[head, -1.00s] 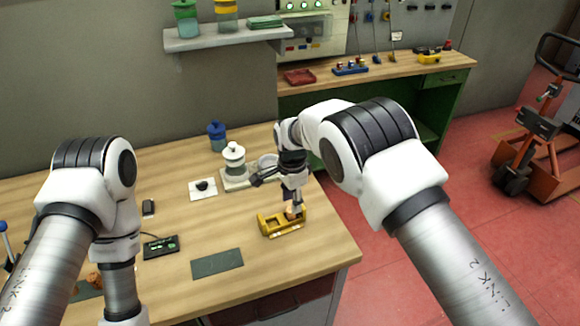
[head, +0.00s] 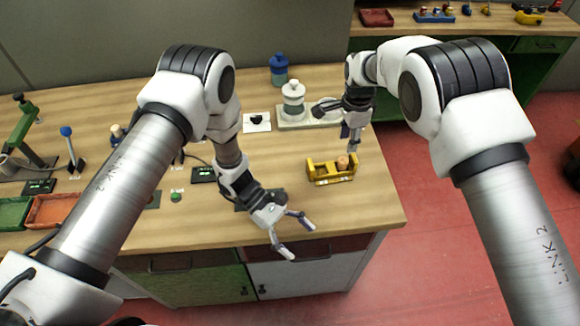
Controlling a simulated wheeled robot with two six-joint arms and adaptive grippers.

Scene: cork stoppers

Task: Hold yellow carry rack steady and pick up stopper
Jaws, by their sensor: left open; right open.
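The yellow carry rack (head: 315,172) stands on the wooden table near its right end. A tan cork stopper (head: 343,162) sits in the right part of the rack. My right gripper (head: 350,139) is open just above and behind the stopper, pointing down, with nothing visible in it. Its small fingers partly overlap each other in this view. My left gripper (head: 298,239) is open and empty at the table's front edge, in front of and left of the rack, apart from it.
A white-lidded jar (head: 293,100) on a pale tray and a blue-lidded jar (head: 279,68) stand behind the rack. A dark mat (head: 246,205) lies partly under my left arm. Green and orange trays (head: 50,211) are at left. Table right of the rack is clear.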

